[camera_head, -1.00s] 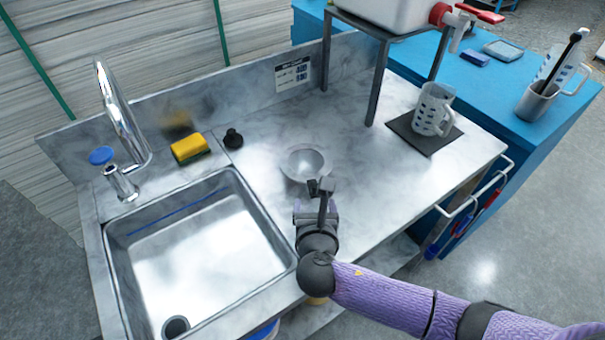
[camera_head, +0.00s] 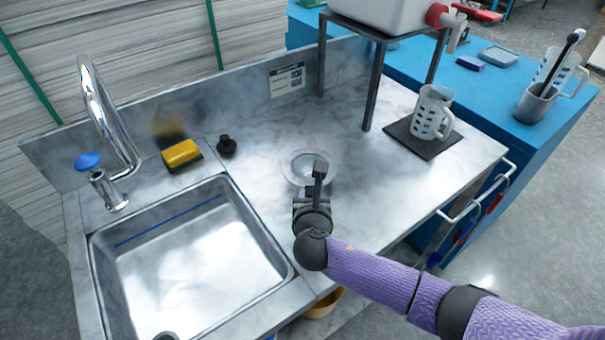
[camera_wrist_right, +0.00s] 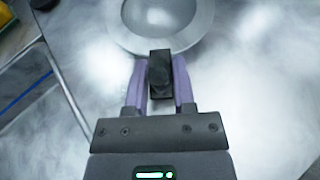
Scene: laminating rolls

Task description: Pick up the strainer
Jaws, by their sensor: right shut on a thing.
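The strainer (camera_head: 301,168) is a round, shiny metal piece with a wide pale rim and a short black handle, seen over the worktop right of the sink. My right gripper (camera_head: 316,190) is at its near side, shut on the black handle. In the right wrist view, the purple fingers of the gripper (camera_wrist_right: 160,82) close on the handle from both sides, and the strainer's bowl (camera_wrist_right: 160,14) lies just beyond them, cut off by the top edge. I cannot tell whether the strainer touches the worktop. My left gripper is not in view.
The sink (camera_head: 190,255) lies left, with a faucet (camera_head: 108,120), a yellow sponge (camera_head: 182,154) and a black stopper (camera_head: 227,146) around it. The worktop between is clear.

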